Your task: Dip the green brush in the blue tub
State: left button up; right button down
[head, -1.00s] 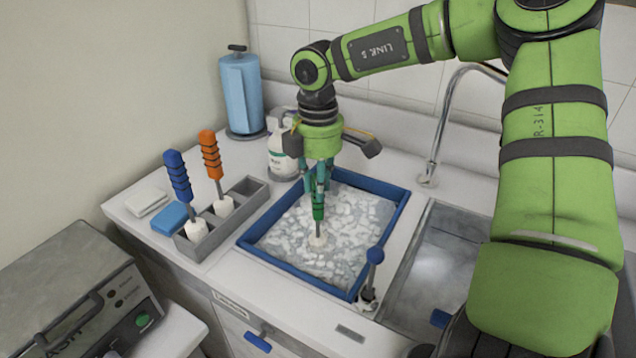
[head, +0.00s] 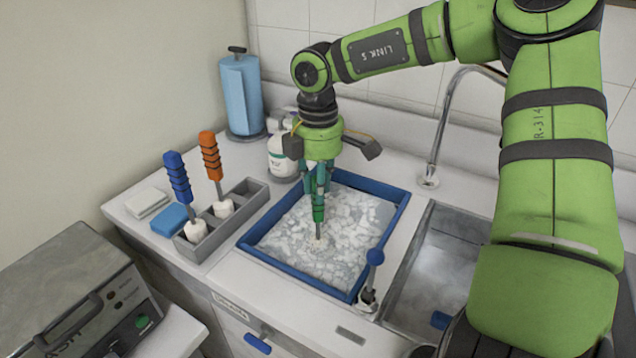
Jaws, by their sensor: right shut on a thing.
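The green brush (head: 319,213) hangs upright from my right gripper (head: 318,185), which is shut on its handle. Its thin shaft goes down into the foamy contents of the blue tub (head: 295,287), near the middle. The white brush head is hidden in the foam. The blue tub is a shallow square with a raised blue rim, set in the counter. My left gripper is not in view.
A grey holder (head: 215,237) to the left carries a blue brush (head: 178,178) and an orange brush (head: 211,155); its far compartment looks empty. A sink (head: 440,260) and faucet (head: 436,130) are to the right. A soap bottle (head: 282,158) stands behind.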

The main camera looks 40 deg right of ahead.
jog(key=shift+r+p, duration=2.75)
jog(key=shift+r, duration=2.8)
